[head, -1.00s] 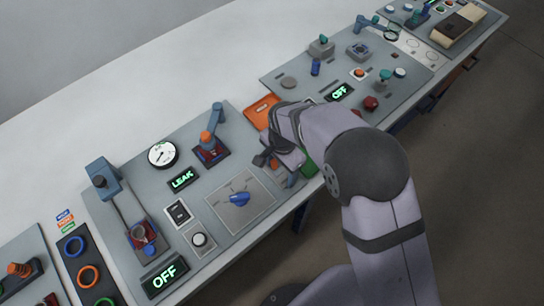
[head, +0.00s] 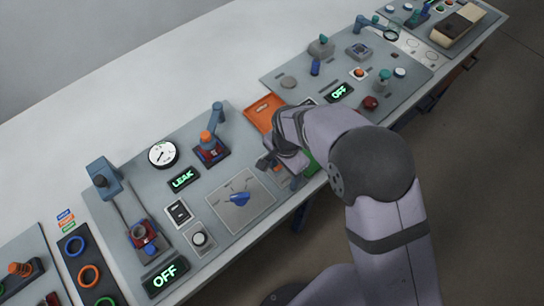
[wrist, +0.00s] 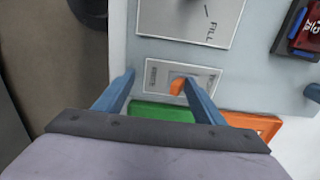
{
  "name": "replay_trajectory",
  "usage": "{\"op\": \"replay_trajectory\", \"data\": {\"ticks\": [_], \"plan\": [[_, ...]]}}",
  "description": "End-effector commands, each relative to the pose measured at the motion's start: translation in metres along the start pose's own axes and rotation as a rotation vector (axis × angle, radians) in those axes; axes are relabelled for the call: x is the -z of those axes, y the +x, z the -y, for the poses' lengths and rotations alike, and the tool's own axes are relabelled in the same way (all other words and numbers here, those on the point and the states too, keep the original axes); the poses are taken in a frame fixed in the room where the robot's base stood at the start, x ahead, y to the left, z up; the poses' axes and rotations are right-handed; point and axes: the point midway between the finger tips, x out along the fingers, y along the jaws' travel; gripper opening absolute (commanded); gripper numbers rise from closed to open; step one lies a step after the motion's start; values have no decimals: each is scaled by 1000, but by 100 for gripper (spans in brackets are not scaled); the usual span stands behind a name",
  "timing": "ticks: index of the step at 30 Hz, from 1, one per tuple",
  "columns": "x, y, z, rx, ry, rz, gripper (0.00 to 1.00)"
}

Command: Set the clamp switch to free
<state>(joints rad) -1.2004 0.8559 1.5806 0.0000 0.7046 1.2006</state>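The clamp switch seems to be the small orange lever (wrist: 178,86) on a light rectangular plate (wrist: 153,76) in the wrist view; the plate's lettering is too small to read. My gripper (wrist: 160,78) is open, with its blue fingers on either side of the lever. The lever is close to the right finger; I cannot tell whether they touch. In the head view my gripper (head: 280,172) is over the right end of the near panel, and my arm largely hides the switch.
A knob plate (head: 222,206) with a blue knob (head: 239,199) lies beside the switch. A green tray (wrist: 163,112) and an orange tray (wrist: 262,122) lie at the panel's edge. Displays read LEAK (head: 183,179) and OFF (head: 165,274).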

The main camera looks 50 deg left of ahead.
Motion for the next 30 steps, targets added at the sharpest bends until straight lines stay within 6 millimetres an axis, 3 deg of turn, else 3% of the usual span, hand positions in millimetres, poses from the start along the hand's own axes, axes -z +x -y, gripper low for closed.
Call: {"op": "replay_trajectory", "data": {"ticks": [20,30], "plan": [[0,0,6,-1,0,0,62],[0,-22,6,-1,0,0,62]]}}
